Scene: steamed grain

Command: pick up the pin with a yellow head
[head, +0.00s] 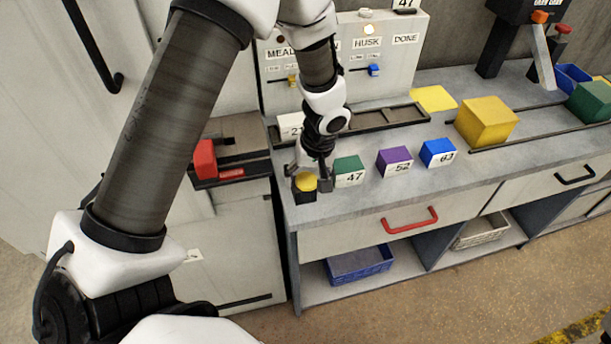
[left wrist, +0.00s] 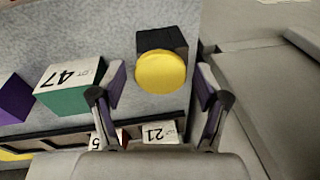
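The pin's round yellow head (head: 306,182) shows on a black block (head: 304,197) at the left front corner of the counter. In the left wrist view the yellow head (left wrist: 161,72) lies between the spread fingers, with the black block (left wrist: 162,40) behind it. The pin's shaft is hidden. My left gripper (head: 310,184) is open around the yellow head from above. In the left wrist view the left gripper (left wrist: 160,100) shows gaps between both fingers and the head. My right gripper is not in view.
A green block marked 47 (head: 350,171) stands close to the right of the gripper. Purple (head: 394,161) and blue (head: 438,153) blocks follow. A labelled panel (head: 385,75) stands behind. A red block (head: 204,159) is at the left. A large yellow block (head: 487,122) sits further right.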

